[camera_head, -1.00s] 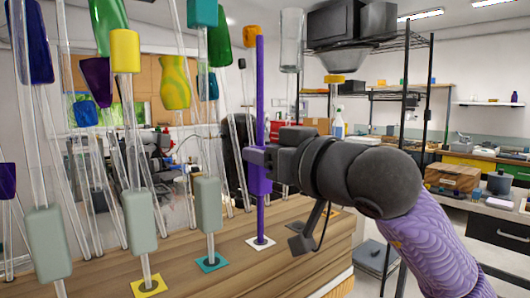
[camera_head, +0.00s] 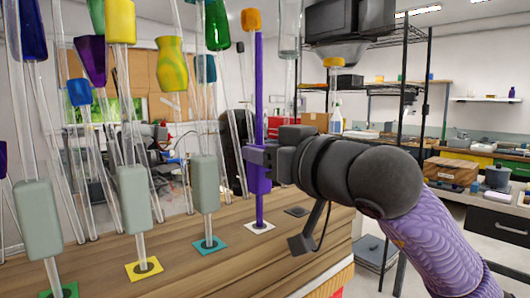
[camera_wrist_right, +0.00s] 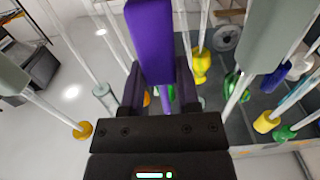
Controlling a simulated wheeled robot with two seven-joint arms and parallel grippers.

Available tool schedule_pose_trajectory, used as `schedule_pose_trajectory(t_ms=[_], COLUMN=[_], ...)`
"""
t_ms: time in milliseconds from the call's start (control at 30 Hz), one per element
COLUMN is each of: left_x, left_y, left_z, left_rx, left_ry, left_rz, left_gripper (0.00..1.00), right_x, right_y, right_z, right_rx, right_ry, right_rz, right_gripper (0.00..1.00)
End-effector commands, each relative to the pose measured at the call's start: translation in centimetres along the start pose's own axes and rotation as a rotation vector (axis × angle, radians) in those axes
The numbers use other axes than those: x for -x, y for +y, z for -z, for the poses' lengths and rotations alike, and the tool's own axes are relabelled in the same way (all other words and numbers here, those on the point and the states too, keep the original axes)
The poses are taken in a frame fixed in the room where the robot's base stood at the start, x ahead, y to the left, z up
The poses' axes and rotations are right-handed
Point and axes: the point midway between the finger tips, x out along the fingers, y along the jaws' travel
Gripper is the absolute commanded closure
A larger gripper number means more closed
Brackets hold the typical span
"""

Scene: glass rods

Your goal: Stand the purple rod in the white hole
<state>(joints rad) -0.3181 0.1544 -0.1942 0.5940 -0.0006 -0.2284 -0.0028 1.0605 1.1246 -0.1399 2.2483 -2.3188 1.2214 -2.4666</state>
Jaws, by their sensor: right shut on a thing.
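The purple rod (camera_head: 258,90) stands upright in the head view, with a thicker purple grip (camera_head: 258,186) low on it. My right gripper (camera_head: 262,158) is shut on this grip from the right. The rod's thin lower end meets the white-bordered hole (camera_head: 248,228) in the wooden table; how deep it sits is not clear. In the right wrist view the purple grip (camera_wrist_right: 150,40) lies between the fingers, with the thin shaft running down past them. My left gripper is not in view.
Clear rods with pale grey-green grips stand in the teal-bordered hole (camera_head: 203,250) and the yellow-bordered hole (camera_head: 130,276), left of the purple rod. A dark square (camera_head: 297,211) on the table to the right is free. Several coloured-topped rods crowd the left.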

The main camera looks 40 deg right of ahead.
Motion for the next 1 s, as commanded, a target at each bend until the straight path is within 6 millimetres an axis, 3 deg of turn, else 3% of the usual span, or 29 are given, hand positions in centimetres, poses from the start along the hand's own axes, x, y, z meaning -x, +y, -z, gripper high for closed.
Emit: schedule_pose_trajectory(t_ms=[300,333,500,767,867,1000], left_x=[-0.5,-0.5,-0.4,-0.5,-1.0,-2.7], left_y=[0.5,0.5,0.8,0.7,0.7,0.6], left_z=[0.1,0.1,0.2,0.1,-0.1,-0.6], left_rx=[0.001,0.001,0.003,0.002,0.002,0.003], left_ry=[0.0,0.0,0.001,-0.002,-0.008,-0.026], left_rz=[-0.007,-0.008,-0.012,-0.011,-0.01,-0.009], left_gripper=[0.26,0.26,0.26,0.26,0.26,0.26], right_x=[0.0,0.0,0.0,0.1,1.4,4.7], right_y=[0.0,0.0,0.0,0.0,0.1,0.1], right_z=[-0.6,-0.5,-0.5,-0.5,-0.7,-1.2], right_rx=[0.0,0.0,0.0,0.0,0.002,0.007], right_ry=[0.0,0.0,0.0,0.0,0.001,-0.002], right_rz=[0.0,0.0,0.0,0.0,-0.003,-0.007], right_gripper=[1.0,0.55,0.19,0.18,0.18,0.18])
